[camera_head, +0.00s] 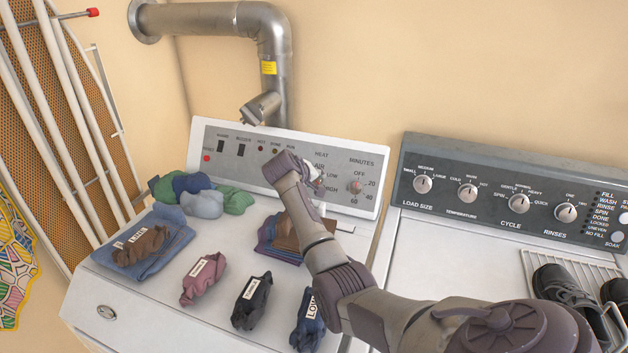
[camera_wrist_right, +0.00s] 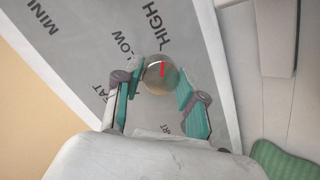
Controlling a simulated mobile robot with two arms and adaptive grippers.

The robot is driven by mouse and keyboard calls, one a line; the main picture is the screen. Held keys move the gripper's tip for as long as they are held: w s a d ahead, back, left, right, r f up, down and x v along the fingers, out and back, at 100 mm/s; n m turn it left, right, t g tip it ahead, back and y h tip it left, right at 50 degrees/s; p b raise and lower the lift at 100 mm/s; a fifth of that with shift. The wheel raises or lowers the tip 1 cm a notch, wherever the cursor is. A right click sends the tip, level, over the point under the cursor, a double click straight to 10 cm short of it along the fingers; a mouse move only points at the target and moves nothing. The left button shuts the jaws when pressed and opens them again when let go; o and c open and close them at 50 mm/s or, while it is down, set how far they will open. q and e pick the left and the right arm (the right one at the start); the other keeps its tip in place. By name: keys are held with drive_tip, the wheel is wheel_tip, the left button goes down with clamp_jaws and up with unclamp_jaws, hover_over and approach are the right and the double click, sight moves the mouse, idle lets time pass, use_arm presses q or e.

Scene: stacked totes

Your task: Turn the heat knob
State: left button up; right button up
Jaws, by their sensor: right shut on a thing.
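The heat knob (camera_wrist_right: 158,78) is a round metal knob with a red mark, on the dryer's grey control panel (camera_wrist_right: 75,45). In the right wrist view the red mark points up toward the HIGH label. My right gripper (camera_wrist_right: 160,90) is shut on the knob, with its green-padded fingers on either side of it. In the head view the right gripper (camera_head: 316,182) is at the panel below the HEAT label, and my arm and hand hide most of the knob. My left gripper is not in view.
The minutes knob (camera_head: 355,187) is close by on the right. Bundled and folded clothes (camera_head: 203,203) lie on the dryer top (camera_head: 160,305) below. A metal duct (camera_head: 205,19) rises behind the panel. A washer panel (camera_head: 495,192) and black shoes (camera_head: 565,290) are at the right.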

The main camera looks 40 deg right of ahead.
drive_tip(key=o, duration=1.1)
drive_tip(key=shift+o, duration=0.2)
drive_tip(key=shift+a, duration=0.1)
drive_tip(key=v, duration=1.2)
